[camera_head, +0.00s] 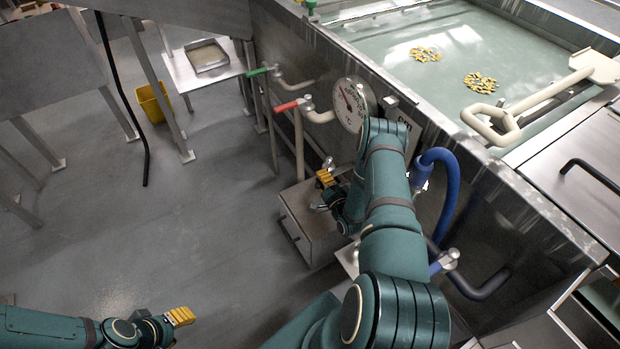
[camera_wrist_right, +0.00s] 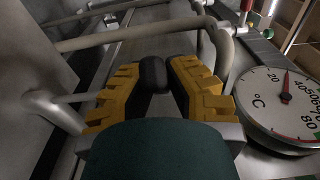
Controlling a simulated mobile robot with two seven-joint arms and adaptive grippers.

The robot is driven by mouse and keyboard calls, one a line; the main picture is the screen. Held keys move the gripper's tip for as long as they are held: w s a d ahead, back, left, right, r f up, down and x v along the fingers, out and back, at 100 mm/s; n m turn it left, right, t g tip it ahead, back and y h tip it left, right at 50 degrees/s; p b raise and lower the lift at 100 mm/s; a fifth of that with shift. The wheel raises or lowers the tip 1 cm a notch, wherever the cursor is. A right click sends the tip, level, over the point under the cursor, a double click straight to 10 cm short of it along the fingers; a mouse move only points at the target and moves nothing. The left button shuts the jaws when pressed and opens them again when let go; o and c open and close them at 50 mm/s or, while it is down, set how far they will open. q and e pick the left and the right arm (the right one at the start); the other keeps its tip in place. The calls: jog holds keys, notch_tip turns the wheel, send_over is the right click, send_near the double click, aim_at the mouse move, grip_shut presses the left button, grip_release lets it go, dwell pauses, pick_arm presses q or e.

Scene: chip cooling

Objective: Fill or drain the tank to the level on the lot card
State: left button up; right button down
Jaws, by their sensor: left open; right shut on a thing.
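The steel tank (camera_head: 345,42) at the upper right holds pale green liquid with two patches of yellow chips (camera_head: 481,82) floating on it. A red-handled valve (camera_head: 290,105), a green-handled valve (camera_head: 260,71) and a blue-sleeved pipe (camera_head: 448,185) are on or beside its near wall. My right gripper (camera_head: 325,180) is low beside that wall, below the dial. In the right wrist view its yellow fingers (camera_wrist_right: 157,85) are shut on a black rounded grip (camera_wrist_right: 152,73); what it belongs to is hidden. My left gripper (camera_head: 181,316) is open and empty over the floor at the lower left. I cannot make out a lot card.
A round °C dial (camera_head: 349,105) is on the tank wall, close to my right gripper in the wrist view (camera_wrist_right: 285,105). A cream long-handled tool (camera_head: 540,97) lies across the tank's right rim. A yellow bin (camera_head: 152,103) stands on the left. The middle floor is clear.

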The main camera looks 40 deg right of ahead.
jog(key=shift+d+r, duration=0.1)
jog(key=shift+d, duration=0.05)
jog(key=c, duration=0.9)
grip_release()
jog(key=shift+c, duration=0.2)
jog(key=o, duration=0.4)
jog(key=r, duration=0.7)
jog(key=shift+w+d+r, duration=0.1)
jog(key=shift+w+d, duration=0.05)
jog(key=shift+w, duration=0.15)
jog(key=r, duration=0.2)
jog(key=shift+s+a+r, duration=0.25)
jog(key=shift+a+r, duration=0.05)
jog(key=shift+a, duration=0.05)
jog(key=c, duration=0.4)
jog(key=shift+d+r, duration=0.1)
jog(key=shift+d, duration=0.1)
